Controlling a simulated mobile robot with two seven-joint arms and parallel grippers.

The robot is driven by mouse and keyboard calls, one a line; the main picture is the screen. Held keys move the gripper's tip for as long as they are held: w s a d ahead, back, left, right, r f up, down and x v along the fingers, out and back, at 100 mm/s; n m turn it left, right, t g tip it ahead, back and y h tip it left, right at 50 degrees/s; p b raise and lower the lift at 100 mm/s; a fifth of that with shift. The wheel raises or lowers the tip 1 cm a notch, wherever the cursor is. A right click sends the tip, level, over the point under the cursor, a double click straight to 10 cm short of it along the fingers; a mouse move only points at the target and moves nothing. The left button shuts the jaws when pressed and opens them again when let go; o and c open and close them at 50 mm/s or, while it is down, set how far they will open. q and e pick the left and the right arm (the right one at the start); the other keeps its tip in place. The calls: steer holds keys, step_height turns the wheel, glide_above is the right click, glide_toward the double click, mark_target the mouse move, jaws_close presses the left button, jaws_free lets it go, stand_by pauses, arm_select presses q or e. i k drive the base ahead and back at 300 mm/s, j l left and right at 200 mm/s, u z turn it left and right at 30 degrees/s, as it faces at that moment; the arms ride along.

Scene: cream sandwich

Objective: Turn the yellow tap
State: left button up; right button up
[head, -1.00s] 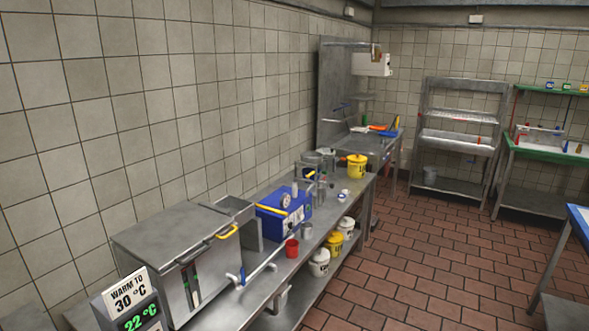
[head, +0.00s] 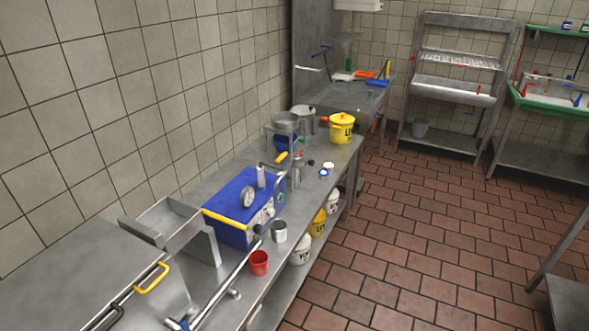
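A small yellow lever (head: 282,158) sits on metal fittings just behind the blue box on the steel counter; it may be the yellow tap, but it is too small to be certain. A yellow loop handle (head: 152,277) is on the steel cabinet at the lower left. The blue box (head: 240,204) has a yellow bar along its front edge and a round gauge on it. Neither of my grippers is in view.
Lidded pots sit on the shelf below. The tiled floor (head: 430,240) to the right is clear.

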mark_target(277, 161)
steer(key=i+u, duration=0.15)
steer(key=i, duration=0.2)
steer(key=i+l+u, duration=0.1)
steer(key=u, duration=0.75)
steer(key=i+l+u, duration=0.1)
steer(key=l+u, duration=0.2)
steer(key=i+l+u, duration=0.1)
steer(key=l+u, duration=0.45)
steer(key=l, duration=0.15)
